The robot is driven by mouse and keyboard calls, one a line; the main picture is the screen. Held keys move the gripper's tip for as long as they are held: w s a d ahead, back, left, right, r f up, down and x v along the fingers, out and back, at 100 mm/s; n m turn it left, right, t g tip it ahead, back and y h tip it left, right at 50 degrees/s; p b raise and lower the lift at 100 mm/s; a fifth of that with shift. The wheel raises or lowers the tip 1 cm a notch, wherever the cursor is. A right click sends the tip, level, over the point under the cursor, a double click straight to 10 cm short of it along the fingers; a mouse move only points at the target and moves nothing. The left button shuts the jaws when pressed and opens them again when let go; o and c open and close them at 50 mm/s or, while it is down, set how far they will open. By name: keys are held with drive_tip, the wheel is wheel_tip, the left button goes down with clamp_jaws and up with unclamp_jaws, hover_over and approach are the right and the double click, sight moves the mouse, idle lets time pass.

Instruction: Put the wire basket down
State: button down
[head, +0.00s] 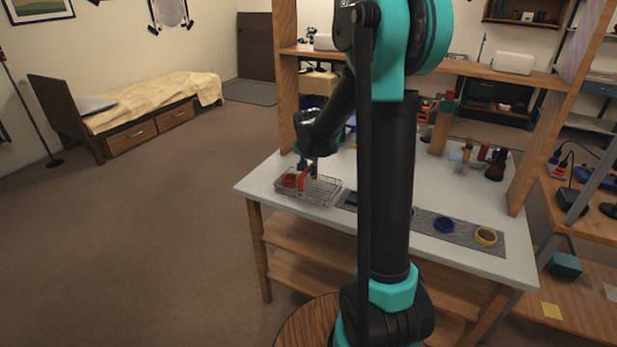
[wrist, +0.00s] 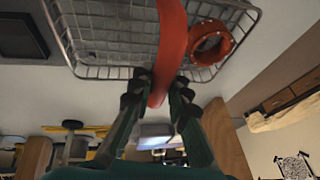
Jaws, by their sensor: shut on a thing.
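The wire basket (head: 322,193) is at the left front corner of the white table, level, on the tabletop or just above it; I cannot tell if it touches. It also shows from close up in the wrist view (wrist: 112,72). A red handle (wrist: 172,45) arches over the basket. My gripper (wrist: 160,92) is shut on this handle, and in the head view my gripper (head: 306,163) is above the basket. A red ring (wrist: 210,43) lies inside the basket, towards one end. My fingers hide part of the handle.
The white table (head: 262,184) has a grey mat (head: 465,238) along its front, with a blue ring (head: 444,226) and a yellow ring (head: 486,236) on it. A wooden block (head: 440,130) and small bottles stand at the back right. My arm hides the table's middle.

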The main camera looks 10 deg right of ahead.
wheel_tip(320, 180, up, 19)
drive_tip(key=w+d+f+n, duration=0.1)
drive_tip(key=f, duration=0.3)
drive_tip(key=w+d+f+n+y, duration=0.1)
drive_tip(key=f, duration=0.4)
drive_tip(key=w+d+f+n+y, duration=0.1)
drive_tip(key=f+n, duration=0.1)
drive_tip(key=f, duration=0.2)
drive_tip(key=shift+w+d+f, duration=0.2)
drive_tip(key=shift+d+f, duration=0.1)
drive_tip(key=shift+f, duration=0.05)
drive_tip(key=shift+d+f+n, duration=0.1)
drive_tip(key=shift+f+n, duration=0.2)
drive_tip(key=shift+f, duration=0.25)
drive_tip(key=shift+w, duration=0.1)
